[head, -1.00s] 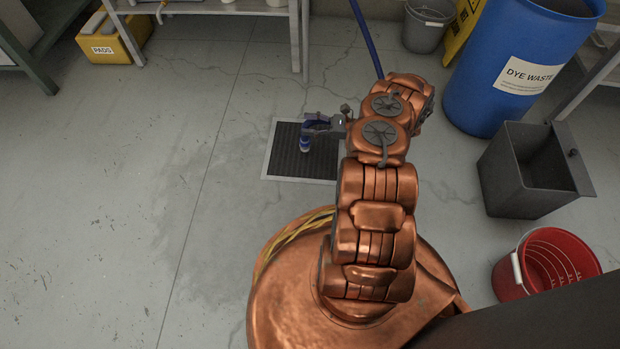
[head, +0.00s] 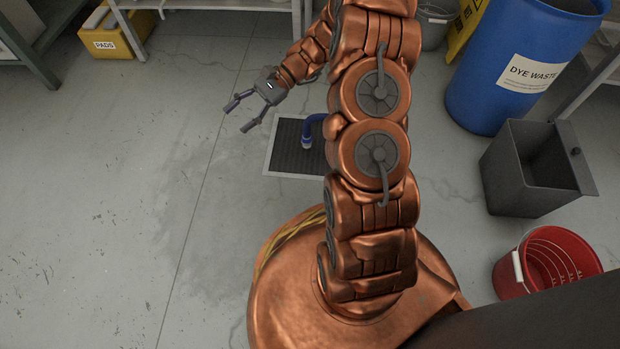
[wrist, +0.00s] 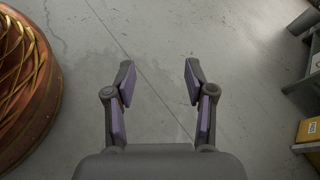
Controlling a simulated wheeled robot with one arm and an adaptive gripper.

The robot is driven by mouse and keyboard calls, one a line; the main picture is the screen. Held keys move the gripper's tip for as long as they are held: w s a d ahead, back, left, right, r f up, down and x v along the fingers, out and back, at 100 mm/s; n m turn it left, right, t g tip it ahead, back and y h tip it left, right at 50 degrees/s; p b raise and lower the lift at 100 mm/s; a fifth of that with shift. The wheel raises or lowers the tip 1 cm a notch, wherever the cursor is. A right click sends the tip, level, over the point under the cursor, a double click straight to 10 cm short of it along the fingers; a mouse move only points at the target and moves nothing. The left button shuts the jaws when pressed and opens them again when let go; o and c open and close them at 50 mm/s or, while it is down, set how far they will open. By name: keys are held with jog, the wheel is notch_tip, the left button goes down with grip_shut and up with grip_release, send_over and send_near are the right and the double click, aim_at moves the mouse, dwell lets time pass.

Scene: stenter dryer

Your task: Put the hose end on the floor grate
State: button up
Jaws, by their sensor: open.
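The blue hose end (head: 307,141) with its pale tip is over the dark floor grate (head: 288,158) in the head view, its tip within the grate's outline. My arm hides the rest of the hose and the grate's right part. My gripper (head: 236,118) is open and empty, up and to the left of the grate. In the wrist view my gripper (wrist: 158,82) shows spread fingers with only bare floor between them. The hose end and grate are not in the wrist view.
A blue dye waste barrel (head: 520,70), a grey bin (head: 520,180) and a red bucket (head: 545,262) stand at right. A yellow PADS box (head: 105,42) sits at the upper left, also in the wrist view (wrist: 308,131). The floor at left is clear.

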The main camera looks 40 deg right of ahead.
jog(key=s+a+r+n+g+h, duration=0.2)
jog(key=s+a+r+n+h, duration=0.15)
jog(key=s, duration=0.35)
jog(key=s+a+r+n+g+h, duration=0.2)
jog(key=s+a+r+n+h, duration=0.15)
jog(key=s, duration=0.35)
jog(key=s+d+r+n+t+h, duration=0.1)
jog(key=s+d+n+h, duration=0.2)
jog(key=s, duration=0.4)
jog(key=s+d+r+n+t+h, duration=0.1)
jog(key=s+d+r+n+h, duration=0.1)
jog(key=s, duration=0.6)
jog(key=shift+s+d+n+h, duration=0.25)
jog(key=shift+d+n+h, duration=0.25)
jog(key=shift+d+h, duration=0.65)
jog(key=shift+a+r, duration=0.1)
jog(key=shift+r, duration=0.05)
